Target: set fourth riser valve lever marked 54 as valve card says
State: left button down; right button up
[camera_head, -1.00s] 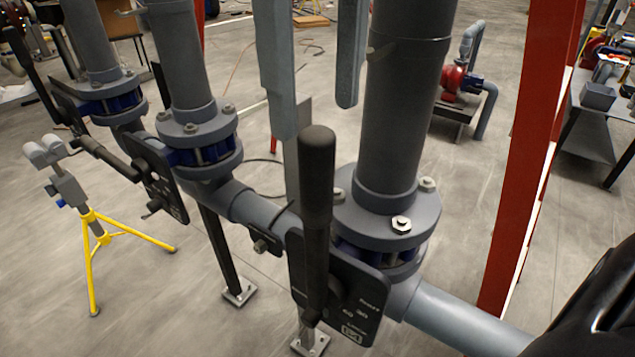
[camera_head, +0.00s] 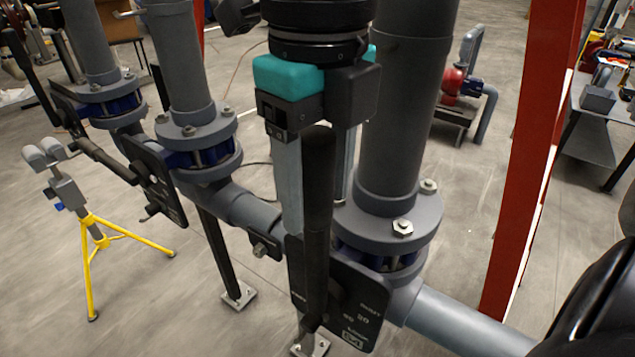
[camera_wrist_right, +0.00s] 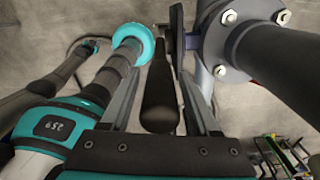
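The nearest riser valve has a black lever (camera_head: 317,262) standing roughly upright in front of its black plate (camera_head: 362,300); the plate's markings are too small to read surely. My right gripper (camera_head: 317,205) comes down from above with its two grey fingers on either side of the lever's handle. In the right wrist view the handle (camera_wrist_right: 160,95) lies between the fingers (camera_wrist_right: 160,72), with gaps on both sides, so the gripper is open. No valve card is recognisable.
The grey riser pipe (camera_head: 402,120) and its bolted flange (camera_head: 385,225) stand close right of the lever. More valves with levers (camera_head: 105,158) line the pipe to the left. A red post (camera_head: 535,150) stands right. A yellow tripod (camera_head: 90,245) stands on the floor at left.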

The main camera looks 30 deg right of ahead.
grip_shut()
dwell(1.2)
